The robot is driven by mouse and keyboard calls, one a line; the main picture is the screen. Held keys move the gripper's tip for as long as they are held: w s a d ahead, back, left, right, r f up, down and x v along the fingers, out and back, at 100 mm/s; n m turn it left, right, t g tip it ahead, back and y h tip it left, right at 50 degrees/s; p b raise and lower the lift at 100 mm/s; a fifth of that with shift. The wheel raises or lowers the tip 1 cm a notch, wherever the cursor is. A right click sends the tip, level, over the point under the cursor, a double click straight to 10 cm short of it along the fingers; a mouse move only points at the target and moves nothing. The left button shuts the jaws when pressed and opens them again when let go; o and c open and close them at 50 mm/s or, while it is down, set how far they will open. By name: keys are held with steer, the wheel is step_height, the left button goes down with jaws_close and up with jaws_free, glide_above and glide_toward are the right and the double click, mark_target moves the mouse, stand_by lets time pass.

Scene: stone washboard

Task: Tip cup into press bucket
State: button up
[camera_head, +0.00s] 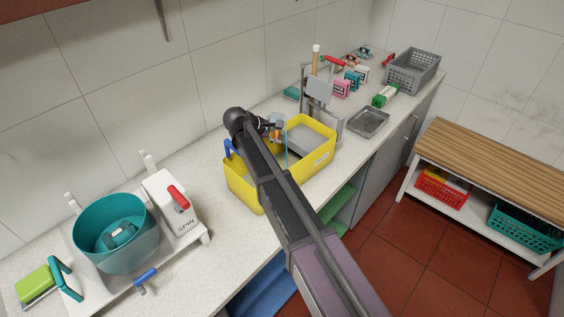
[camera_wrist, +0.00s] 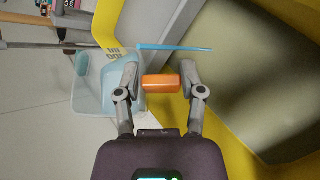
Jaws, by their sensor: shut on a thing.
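The yellow press bucket (camera_head: 240,184) stands on the counter, its grey sloped insert partly behind my arm. My gripper (camera_head: 272,126) is over the bucket. In the wrist view my gripper (camera_wrist: 160,82) is shut on an orange grip piece (camera_wrist: 160,84), which appears to belong to a clear cup (camera_wrist: 92,85) with light-blue liquid in it. The cup looks tilted. A thin light-blue streak (camera_head: 286,150), like a stream of liquid, runs down toward the bucket's inside in the head view; it also shows in the wrist view (camera_wrist: 175,47). Where it lands is unclear.
A teal tub (camera_head: 110,240) and a white SPIN unit (camera_head: 170,207) stand at left. A grey metal tray (camera_head: 368,123), small boxes and a grey basket (camera_head: 413,70) lie behind to the right. A wooden bench (camera_head: 500,170) stands across the red floor.

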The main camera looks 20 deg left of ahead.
steer(key=shift+s+d, duration=0.1)
stand_by(0.4)
steer(key=shift+d+f+m+t+y+b, duration=0.1)
steer(key=shift+f+m+t+y+b, duration=0.45)
steer(key=shift+f+y+b, duration=0.2)
stand_by(0.6)
steer(key=shift+s+d+r+m+t+y, duration=0.15)
steer(key=shift+r+m+t+y, duration=0.05)
steer(key=shift+m+t+y, duration=0.3)
stand_by(0.9)
steer(key=shift+s+d+r+m+t+y, duration=0.15)
steer(key=shift+r+m+t+y, duration=0.2)
steer(key=shift+r+t, duration=0.35)
stand_by(0.7)
steer(key=shift+s+d+r+m+t+y+p, duration=0.15)
steer(key=shift+s+d+r+m+y+p, duration=0.1)
steer(key=shift+r, duration=0.2)
steer(key=shift+s+d+r+m+t+y+p, duration=0.15)
steer(key=shift+d+r+p, duration=0.1)
steer(key=shift+r, duration=0.15)
stand_by(0.4)
steer(key=shift+d+m+t+y+b, duration=0.1)
steer(key=shift+m+t+y+b, duration=0.2)
steer(key=shift+m+t+b, duration=0.25)
stand_by(0.7)
